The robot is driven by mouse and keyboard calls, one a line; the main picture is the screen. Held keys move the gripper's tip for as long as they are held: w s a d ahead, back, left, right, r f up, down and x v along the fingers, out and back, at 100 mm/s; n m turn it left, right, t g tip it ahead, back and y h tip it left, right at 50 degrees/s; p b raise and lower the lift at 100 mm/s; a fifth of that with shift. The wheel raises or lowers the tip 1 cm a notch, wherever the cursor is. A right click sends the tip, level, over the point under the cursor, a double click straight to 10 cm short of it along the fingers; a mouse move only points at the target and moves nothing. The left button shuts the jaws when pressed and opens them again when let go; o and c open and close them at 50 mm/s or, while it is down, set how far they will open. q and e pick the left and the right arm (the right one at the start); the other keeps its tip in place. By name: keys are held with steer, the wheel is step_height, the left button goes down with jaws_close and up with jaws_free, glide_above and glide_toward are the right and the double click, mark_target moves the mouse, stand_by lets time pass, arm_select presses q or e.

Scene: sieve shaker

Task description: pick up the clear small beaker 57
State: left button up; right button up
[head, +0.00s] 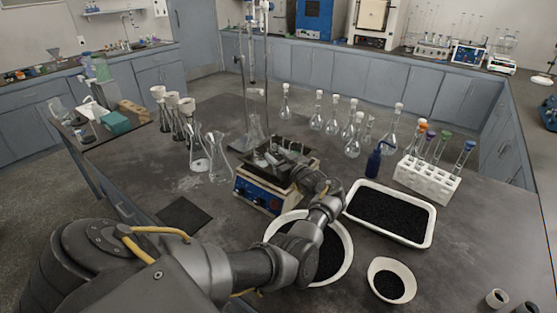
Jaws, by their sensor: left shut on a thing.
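My left gripper (287,158) is over the dark tray on top of the blue-fronted shaker (262,190), in the middle of the table. It is shut on a small clear thing, which looks like the small beaker (294,147). The beaker's outline is hard to make out against the tray and the fingers, and no number can be read. I cannot tell whether it touches the tray. My right gripper is not in view.
Several stoppered flasks (354,143) stand behind the shaker, and clear glassware (219,165) stands to its left. A blue bottle (374,163), a white tube rack (426,183) and a white tray (431,222) of black grains are at the right. A white basin (347,262) lies under my arm.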

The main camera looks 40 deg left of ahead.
arm_select(q)
steer(key=shift+r, duration=0.15)
steer(key=shift+r+b, duration=0.5)
steer(key=shift+r, duration=0.6)
steer(key=s+d+r+b, duration=0.1)
steer(key=s+d+r, duration=0.4)
steer(key=s+r, duration=0.5)
steer(key=shift+s+r, duration=0.2)
steer(key=shift+s, duration=1.3)
